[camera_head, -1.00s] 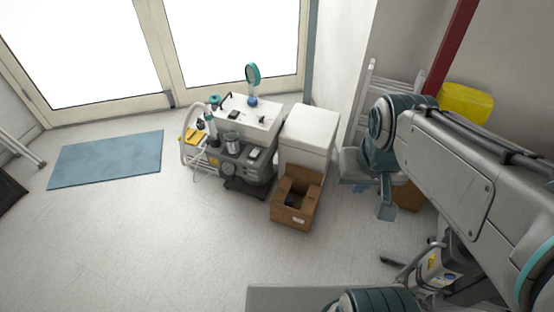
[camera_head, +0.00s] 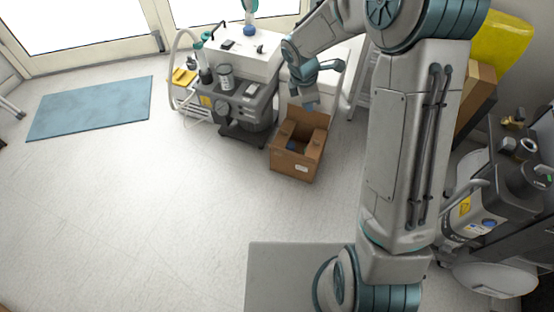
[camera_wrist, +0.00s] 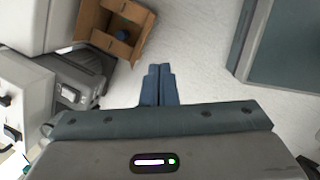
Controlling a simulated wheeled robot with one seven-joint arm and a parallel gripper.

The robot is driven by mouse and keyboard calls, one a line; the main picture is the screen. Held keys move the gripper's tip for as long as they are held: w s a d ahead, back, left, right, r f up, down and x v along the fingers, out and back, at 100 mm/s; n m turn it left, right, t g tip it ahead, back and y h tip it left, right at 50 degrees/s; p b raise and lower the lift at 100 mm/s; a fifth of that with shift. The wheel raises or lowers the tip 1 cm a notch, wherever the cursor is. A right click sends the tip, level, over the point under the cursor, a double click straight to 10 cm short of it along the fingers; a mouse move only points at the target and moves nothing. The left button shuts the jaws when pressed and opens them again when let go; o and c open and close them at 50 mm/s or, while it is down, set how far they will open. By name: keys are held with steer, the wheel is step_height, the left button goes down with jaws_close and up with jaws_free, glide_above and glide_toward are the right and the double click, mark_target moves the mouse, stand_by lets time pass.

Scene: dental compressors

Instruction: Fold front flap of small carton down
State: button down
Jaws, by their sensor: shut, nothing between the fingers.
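The small brown carton (camera_head: 291,164) stands on the floor in front of the white cabinet, with its top open. A flap stands up at its back; I cannot tell clearly how the front flap lies. A dark blue item (camera_head: 292,145) is inside. The carton (camera_wrist: 98,39) also shows at the top left of the wrist view, with flaps spread outward and the blue item inside. My gripper (camera_head: 309,103) is above the carton's back side in the head view. In the wrist view my gripper (camera_wrist: 160,70) has its fingers together and empty, apart from the carton.
A grey compressor (camera_head: 245,105) on a cart stands left of the carton, with a white unit behind. A blue mat (camera_head: 90,108) lies at the left. Another brown box (camera_head: 477,92) and more equipment (camera_head: 480,215) stand at the right. The floor in front of the carton is clear.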

steer(key=w+a+f+n+y+b, duration=0.1)
steer(key=w+a+f+n+b, duration=0.25)
steer(key=f, duration=1.15)
steer(key=w+a+f+n+b, duration=0.1)
steer(key=a+f+n+b, duration=0.45)
steer(key=f, duration=0.95)
steer(key=w+a+f+n+y+b, duration=0.1)
steer(key=w+f+n+b, duration=0.15)
steer(key=f+b, duration=0.85)
steer(key=shift+w+d+f+g+p, duration=0.25)
steer(key=shift+w+f+p, duration=0.2)
steer(key=shift+w+p, duration=0.35)
steer(key=shift+w+d+f+g+p, duration=0.15)
steer(key=shift+w+d+f+p, duration=0.2)
steer(key=shift+w+p, duration=0.4)
steer(key=shift+s, duration=0.1)
